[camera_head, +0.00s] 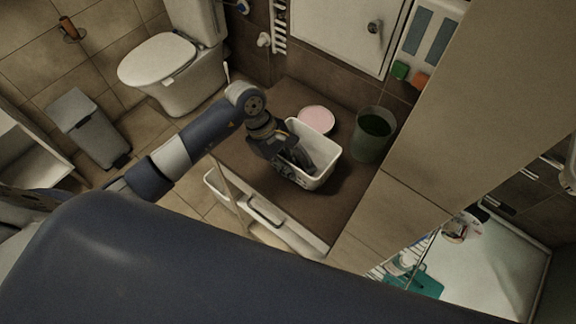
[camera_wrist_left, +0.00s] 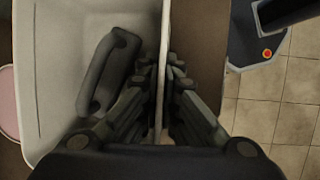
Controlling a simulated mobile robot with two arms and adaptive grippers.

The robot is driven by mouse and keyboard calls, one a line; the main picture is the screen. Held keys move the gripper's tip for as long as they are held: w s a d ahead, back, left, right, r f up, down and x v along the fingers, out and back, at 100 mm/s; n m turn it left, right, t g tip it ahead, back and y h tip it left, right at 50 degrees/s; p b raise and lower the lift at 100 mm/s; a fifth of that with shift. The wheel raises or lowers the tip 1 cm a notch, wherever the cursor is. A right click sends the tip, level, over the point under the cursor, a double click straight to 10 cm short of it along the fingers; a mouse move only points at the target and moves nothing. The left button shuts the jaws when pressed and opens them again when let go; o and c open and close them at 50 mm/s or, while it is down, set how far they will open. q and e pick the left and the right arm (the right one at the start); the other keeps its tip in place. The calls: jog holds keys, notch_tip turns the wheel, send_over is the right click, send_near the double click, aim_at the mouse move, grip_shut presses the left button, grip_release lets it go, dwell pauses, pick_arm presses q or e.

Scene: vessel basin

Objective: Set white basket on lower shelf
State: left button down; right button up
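The white basket (camera_head: 325,174) stands on the brown counter (camera_head: 350,192) in the head view. It also fills the left half of the left wrist view (camera_wrist_left: 62,50). My left gripper (camera_head: 292,165) is at the basket's left wall. In the left wrist view its fingers (camera_wrist_left: 163,85) lie on both sides of the thin wall, close against it. A dark grey handle-like piece (camera_wrist_left: 108,70) shows inside the basket. My right gripper is not in view. I cannot tell which surface is the lower shelf; a white shelf unit (camera_head: 28,160) shows at the left edge.
A pink round dish (camera_head: 316,119) and a dark green cup (camera_head: 373,135) stand beside the basket. White drawers (camera_head: 265,212) are under the counter's front. A wall (camera_head: 460,130) closes off the right. A toilet (camera_head: 160,60) and a grey bin (camera_head: 90,125) stand at the left.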

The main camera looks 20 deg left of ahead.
pick_arm(q)
jog(key=shift+f, duration=0.15)
jog(key=c, duration=1.8)
grip_release()
